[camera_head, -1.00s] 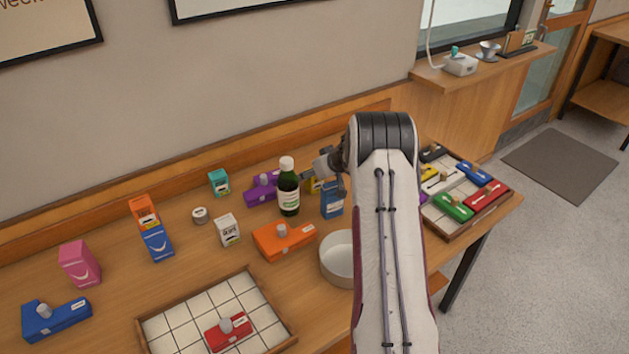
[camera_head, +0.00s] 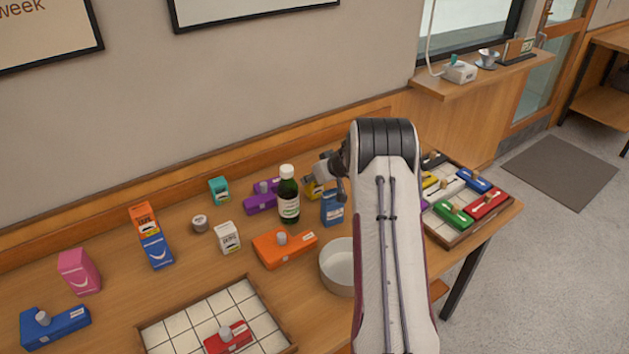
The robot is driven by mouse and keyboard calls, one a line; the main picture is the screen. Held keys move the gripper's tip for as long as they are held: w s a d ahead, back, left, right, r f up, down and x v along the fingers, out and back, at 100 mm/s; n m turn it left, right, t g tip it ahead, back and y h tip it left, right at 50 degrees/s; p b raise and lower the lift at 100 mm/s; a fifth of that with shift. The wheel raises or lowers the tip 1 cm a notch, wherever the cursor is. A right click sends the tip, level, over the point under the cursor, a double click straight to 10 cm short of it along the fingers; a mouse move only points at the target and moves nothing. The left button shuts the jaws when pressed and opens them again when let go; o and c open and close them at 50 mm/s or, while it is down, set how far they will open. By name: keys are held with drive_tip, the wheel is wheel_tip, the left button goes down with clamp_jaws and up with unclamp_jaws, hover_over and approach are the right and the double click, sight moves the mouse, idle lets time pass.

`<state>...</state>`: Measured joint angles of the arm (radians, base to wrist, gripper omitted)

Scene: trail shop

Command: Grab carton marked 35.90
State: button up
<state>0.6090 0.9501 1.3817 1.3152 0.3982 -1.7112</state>
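My gripper (camera_head: 314,177) is small and partly hidden by my own arm. It is just right of a dark green bottle with a white cap, above a yellow carton (camera_head: 313,189) and a blue carton (camera_head: 332,208). Whether its fingers are open or shut, or touch anything, I cannot tell. Other upright cartons are teal (camera_head: 219,190), white (camera_head: 228,238), pink (camera_head: 79,271), orange (camera_head: 144,218) and blue (camera_head: 157,251); the orange one appears directly above or behind the blue one. The print is too small to read, so I cannot tell which carton is marked 35.90.
The green bottle (camera_head: 289,203) stands close left of my gripper. An orange knobbed block (camera_head: 272,250), a white bowl (camera_head: 338,272) and a small round tin (camera_head: 199,223) are nearby. A tiled tray (camera_head: 180,331) lies in front; a block tray (camera_head: 474,236) sits right of my arm.

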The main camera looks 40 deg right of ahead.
drive_tip(key=shift+r, duration=4.45)
